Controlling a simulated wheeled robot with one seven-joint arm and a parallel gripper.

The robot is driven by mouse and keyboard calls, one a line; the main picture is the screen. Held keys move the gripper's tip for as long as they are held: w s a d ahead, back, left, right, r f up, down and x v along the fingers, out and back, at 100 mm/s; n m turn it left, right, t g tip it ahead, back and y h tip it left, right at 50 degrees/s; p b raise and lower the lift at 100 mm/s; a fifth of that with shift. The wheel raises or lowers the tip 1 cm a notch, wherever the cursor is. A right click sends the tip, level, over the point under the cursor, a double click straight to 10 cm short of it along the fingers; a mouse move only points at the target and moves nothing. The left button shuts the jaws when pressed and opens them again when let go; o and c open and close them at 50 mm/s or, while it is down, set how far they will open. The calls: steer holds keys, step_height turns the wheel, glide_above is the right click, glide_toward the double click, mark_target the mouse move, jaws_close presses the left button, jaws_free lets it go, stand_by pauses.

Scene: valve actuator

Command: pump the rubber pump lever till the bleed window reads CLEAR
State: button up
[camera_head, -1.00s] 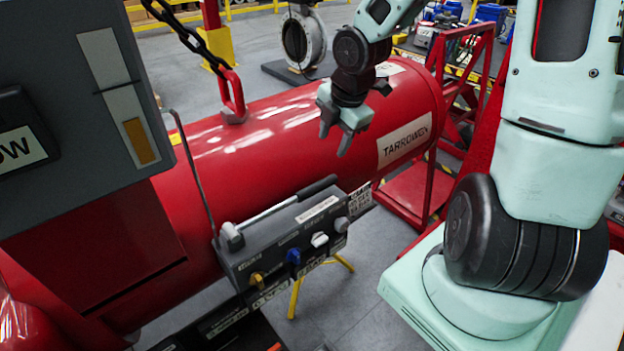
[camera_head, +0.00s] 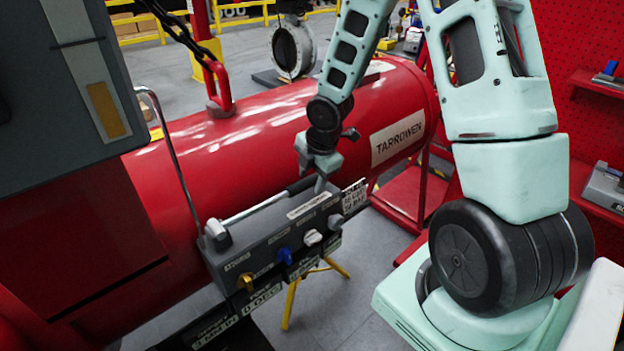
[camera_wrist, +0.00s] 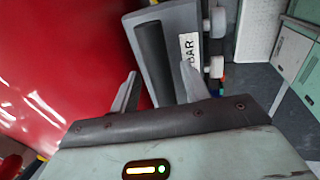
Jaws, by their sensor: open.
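The pump lever is a metal rod with a black rubber grip (camera_head: 305,184), lying low along the top of a grey pump box (camera_head: 262,262). In the wrist view the black grip (camera_wrist: 153,62) lies ahead between my two fingers. My gripper (camera_head: 318,178) is open, pointing down at the grip end of the lever. It also shows in the wrist view (camera_wrist: 158,90) with its fingers spread either side of the grip; I cannot tell whether they touch it. I cannot make out a bleed window reading in these views.
The box front carries a yellow knob (camera_head: 246,281), a blue knob (camera_head: 284,255) and a white knob (camera_head: 312,237). A large red cylinder (camera_head: 250,130) marked TARROWEN lies behind. A dark grey panel (camera_head: 50,110) blocks the left side. Grey floor shows in front.

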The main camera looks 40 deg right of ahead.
jaws_close()
steer(key=shift+w+a+r+b, duration=0.1)
steer(key=shift+r+b, duration=0.35)
steer(key=a+r+h+b, duration=0.3)
steer(key=r+h+b, duration=0.1)
steer(key=r, duration=0.6)
steer(key=shift+r+n+h+b, duration=0.3)
steer(key=shift+n+h+b, duration=0.1)
steer(key=shift+h, duration=0.2)
jaws_free()
steer(key=b+v, duration=0.1)
steer(key=v, duration=1.6)
steer(key=shift+s+a, duration=0.15)
steer(key=shift+s, duration=0.3)
